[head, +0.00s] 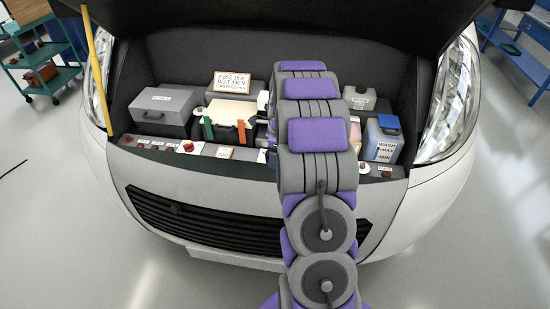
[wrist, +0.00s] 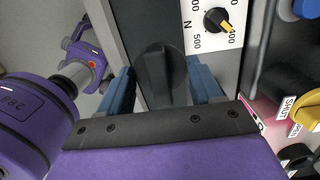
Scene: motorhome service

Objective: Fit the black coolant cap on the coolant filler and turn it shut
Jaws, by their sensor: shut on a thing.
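In the wrist view my gripper (wrist: 163,88) has its two blue fingers on either side of a black round cap with a raised grip ridge, which I take as the black coolant cap (wrist: 158,78). The gripper is shut on it. Whether the cap touches anything beneath cannot be told. I cannot make out the coolant filler for certain. A pink-tinted container (wrist: 264,106) shows partly at the right of the gripper. In the head view my arm covers the middle of the engine bay and hides the gripper and cap.
A dial with a yellow pointer (wrist: 218,20) and a yellow knob with SHUT and OPEN labels (wrist: 309,110) are right of the gripper. A washer bottle (head: 382,143) stands at the bay's right, a grey box (head: 160,110) at its left. A yellow prop (head: 93,70) stands far left.

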